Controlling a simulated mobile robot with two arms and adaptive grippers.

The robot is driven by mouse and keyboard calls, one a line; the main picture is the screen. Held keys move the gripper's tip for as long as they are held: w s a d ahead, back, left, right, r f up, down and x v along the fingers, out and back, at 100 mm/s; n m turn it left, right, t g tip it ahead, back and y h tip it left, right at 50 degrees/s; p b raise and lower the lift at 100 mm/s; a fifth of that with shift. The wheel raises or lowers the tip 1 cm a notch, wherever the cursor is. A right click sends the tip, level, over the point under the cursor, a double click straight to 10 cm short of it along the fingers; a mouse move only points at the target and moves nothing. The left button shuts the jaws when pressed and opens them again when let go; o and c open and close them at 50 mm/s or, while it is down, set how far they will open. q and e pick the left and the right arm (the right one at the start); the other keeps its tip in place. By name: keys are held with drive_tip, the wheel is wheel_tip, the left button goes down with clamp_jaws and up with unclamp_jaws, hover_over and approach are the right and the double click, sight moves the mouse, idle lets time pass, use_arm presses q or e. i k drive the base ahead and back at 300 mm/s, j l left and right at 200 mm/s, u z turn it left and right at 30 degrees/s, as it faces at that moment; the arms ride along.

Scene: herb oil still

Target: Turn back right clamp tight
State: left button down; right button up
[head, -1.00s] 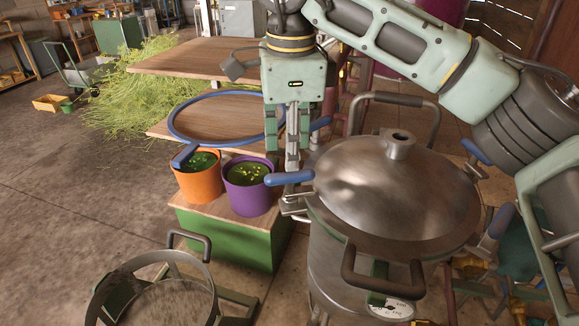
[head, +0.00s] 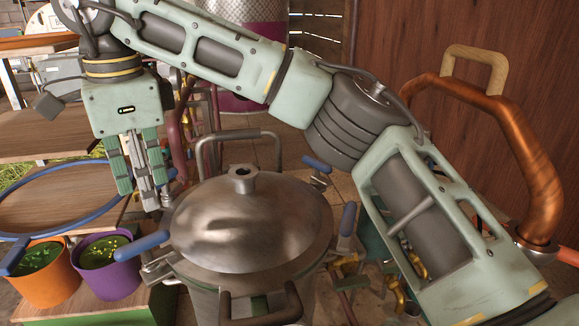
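The steel still pot has a domed lid (head: 250,222) with a short spout on top. Clamps with blue handles stand around its rim. The back right clamp (head: 317,163) shows beyond the lid, its handle lying roughly flat and angled. The front right clamp (head: 347,218) has its handle upright. The front left clamp (head: 142,246) has its handle pointing outward to the left. Another blue handle (head: 170,175) is partly hidden behind my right gripper (head: 145,195). This gripper points down at the pot's left side, away from the back right clamp. Its fingertip gap is unclear. My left gripper is out of view.
My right arm spans above and behind the lid. A copper pipe (head: 525,165) rises at the right before a wooden wall. An orange pot (head: 45,275) and a purple pot (head: 103,268) stand at left beside a blue ring (head: 65,217).

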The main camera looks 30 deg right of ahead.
sight(316, 180)
drive_tip(key=z, duration=1)
